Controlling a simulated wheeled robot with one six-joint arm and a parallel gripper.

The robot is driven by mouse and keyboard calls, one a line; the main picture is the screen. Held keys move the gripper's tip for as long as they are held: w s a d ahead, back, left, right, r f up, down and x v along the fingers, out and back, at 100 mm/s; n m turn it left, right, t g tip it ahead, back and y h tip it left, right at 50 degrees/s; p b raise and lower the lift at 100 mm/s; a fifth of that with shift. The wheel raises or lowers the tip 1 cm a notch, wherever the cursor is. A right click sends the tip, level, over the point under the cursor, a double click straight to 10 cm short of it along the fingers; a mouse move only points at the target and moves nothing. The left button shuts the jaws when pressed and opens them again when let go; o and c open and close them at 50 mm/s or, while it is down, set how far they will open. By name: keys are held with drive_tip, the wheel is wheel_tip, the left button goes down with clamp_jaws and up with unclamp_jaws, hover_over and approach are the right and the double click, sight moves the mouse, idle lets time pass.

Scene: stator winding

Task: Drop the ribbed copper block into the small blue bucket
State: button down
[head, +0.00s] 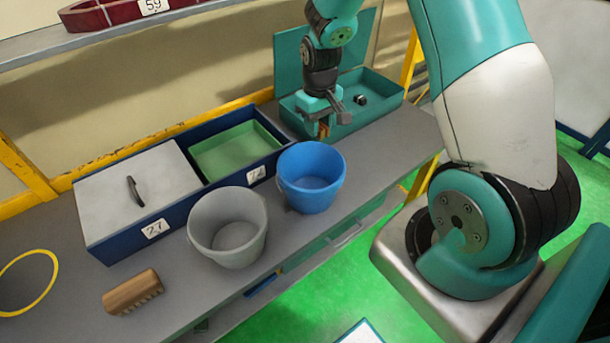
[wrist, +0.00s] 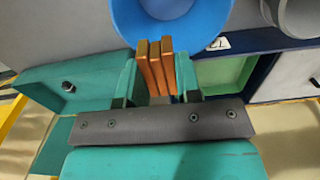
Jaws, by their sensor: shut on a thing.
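The ribbed copper block (wrist: 154,66) is between the two teal fingers of my gripper (wrist: 156,78) in the wrist view, and my gripper is shut on it. Its ribs point away from the palm. In the head view, my gripper (head: 324,124) is above the bench, behind the blue bucket; only a small bit of the block shows there. The small blue bucket (head: 312,180) stands upright on the bench and looks empty. In the wrist view, the blue bucket (wrist: 208,35) is just beyond the block's tips, which overlap its rim in the picture; I cannot tell the height gap.
A grey bucket (head: 228,230) stands left of the blue one. Behind are a blue box (head: 110,247) with a grey lid and a green tray (head: 237,152), and an open teal box (head: 387,97). A brown ribbed block (head: 132,293) and a yellow ring (head: 53,275) lie at front left.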

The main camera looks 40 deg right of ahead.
wheel_tip(320, 180, down, 5)
drive_tip(key=b, duration=0.4)
drive_tip(key=shift+d+f, duration=0.1)
drive_tip(key=shift+f, duration=0.1)
drive_tip(key=c, duration=0.7)
unclamp_jaws()
drive_tip(key=shift+c, duration=0.2)
wheel_tip(320, 180, up, 17)
drive_tip(key=b, duration=0.3)
drive_tip(key=shift+r+b, duration=0.2)
drive_tip(key=shift+b, duration=0.1)
drive_tip(key=s+a+f+n+y+b, duration=0.1)
drive_tip(key=s+a+n+y+b, duration=0.1)
drive_tip(key=s+a, duration=0.9)
drive_tip(key=s+a+f+n+y+b, duration=0.1)
drive_tip(key=s+a+n, duration=0.3)
drive_tip(key=s+a, duration=0.7)
drive_tip(key=shift+s+a+f+n+y+b, duration=0.15)
drive_tip(key=shift+a+f+n+y+b, duration=0.2)
drive_tip(key=shift+y+b, duration=0.2)
